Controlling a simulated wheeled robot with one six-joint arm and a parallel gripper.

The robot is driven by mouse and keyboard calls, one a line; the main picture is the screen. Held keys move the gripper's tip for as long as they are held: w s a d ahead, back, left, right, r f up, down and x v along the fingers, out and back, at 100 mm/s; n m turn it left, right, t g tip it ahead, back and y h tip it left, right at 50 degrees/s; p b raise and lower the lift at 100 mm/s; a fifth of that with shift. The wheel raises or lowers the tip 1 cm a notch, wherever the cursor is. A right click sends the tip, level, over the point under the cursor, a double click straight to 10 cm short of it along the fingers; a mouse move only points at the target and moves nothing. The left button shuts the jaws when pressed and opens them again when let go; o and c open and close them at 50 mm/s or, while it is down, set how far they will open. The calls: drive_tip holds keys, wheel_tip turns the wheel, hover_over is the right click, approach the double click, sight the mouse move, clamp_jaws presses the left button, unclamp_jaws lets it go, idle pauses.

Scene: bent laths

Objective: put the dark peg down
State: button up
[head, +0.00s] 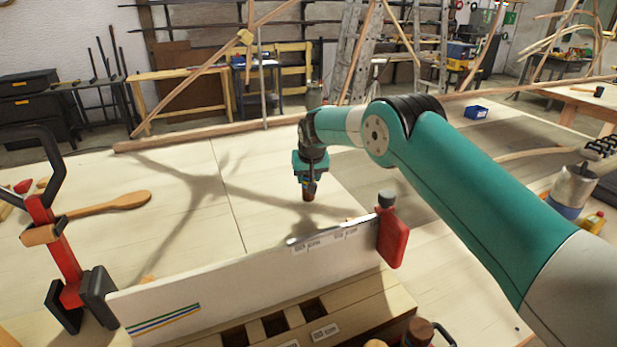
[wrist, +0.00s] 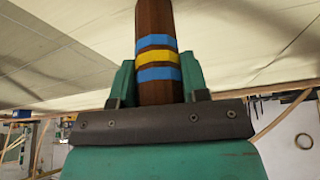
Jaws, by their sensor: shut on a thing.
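The dark peg (wrist: 154,25) is brown with blue, yellow and blue bands. My gripper (wrist: 158,80) is shut on it, with one green finger on each side of the bands in the wrist view. In the head view my gripper (head: 309,177) points down over the pale table, and the peg (head: 309,195) shows below it as a short dark end. I cannot tell whether the peg's lower end touches the table.
A white board (head: 240,287) stands between the gripper and a wooden block with square holes (head: 275,324). A red-handled clamp (head: 392,238) grips the board's right end. Table around the peg is clear.

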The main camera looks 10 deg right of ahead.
drive_tip(key=shift+f, duration=0.6)
drive_tip(key=shift+f, duration=0.2)
drive_tip(key=o, duration=1)
drive_tip(key=shift+c, duration=0.2)
drive_tip(key=shift+r, duration=0.15)
